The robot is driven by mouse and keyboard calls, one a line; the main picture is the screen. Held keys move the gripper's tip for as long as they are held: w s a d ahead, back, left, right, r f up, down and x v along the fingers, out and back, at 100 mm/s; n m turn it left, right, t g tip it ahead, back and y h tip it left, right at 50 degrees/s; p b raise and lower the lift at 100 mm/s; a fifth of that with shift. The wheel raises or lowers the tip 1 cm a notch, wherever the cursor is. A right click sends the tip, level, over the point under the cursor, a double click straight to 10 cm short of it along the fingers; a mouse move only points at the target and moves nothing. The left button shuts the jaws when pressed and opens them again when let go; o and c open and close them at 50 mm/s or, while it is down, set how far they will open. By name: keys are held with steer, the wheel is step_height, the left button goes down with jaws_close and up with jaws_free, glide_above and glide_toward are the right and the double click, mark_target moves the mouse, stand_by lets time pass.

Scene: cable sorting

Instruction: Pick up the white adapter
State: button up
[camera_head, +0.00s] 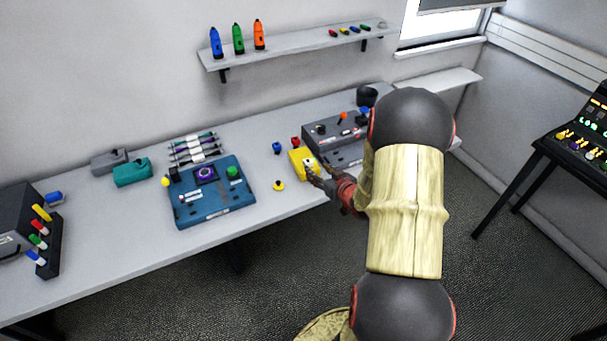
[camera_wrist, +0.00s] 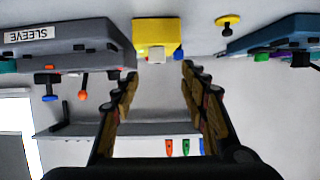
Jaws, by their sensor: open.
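A small white piece, which I take to be the white adapter (camera_wrist: 156,55), sits on a yellow block (camera_wrist: 155,33) in the wrist view, which is upside down. The yellow block also shows in the head view (camera_head: 296,162), with the white piece (camera_head: 309,161) on its right part. My gripper (camera_wrist: 159,75) is open, its two fingers spread on either side of the white piece's line, with nothing between them. In the head view my gripper (camera_head: 319,175) is at the block's front right, close to the white piece. Whether the fingertips touch anything cannot be told.
A grey box labelled SLEEVE (camera_wrist: 70,40) stands beside the yellow block. A blue panel (camera_head: 213,198) lies to the left on the grey table. A yellow knob (camera_head: 279,185) and small red and blue pieces stand nearby. A shelf (camera_head: 290,43) hangs behind.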

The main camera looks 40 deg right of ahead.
mark_target(309, 163)
steer(key=b+x, duration=0.1)
steer(key=x, duration=0.5)
steer(key=shift+w+d+f+b, duration=0.15)
steer(key=shift+d+f+b, duration=0.15)
steer(key=shift+b, duration=0.05)
steer(key=shift+w+d, duration=0.1)
steer(key=shift+w, duration=0.3)
steer(key=shift+c, duration=0.4)
jaws_close()
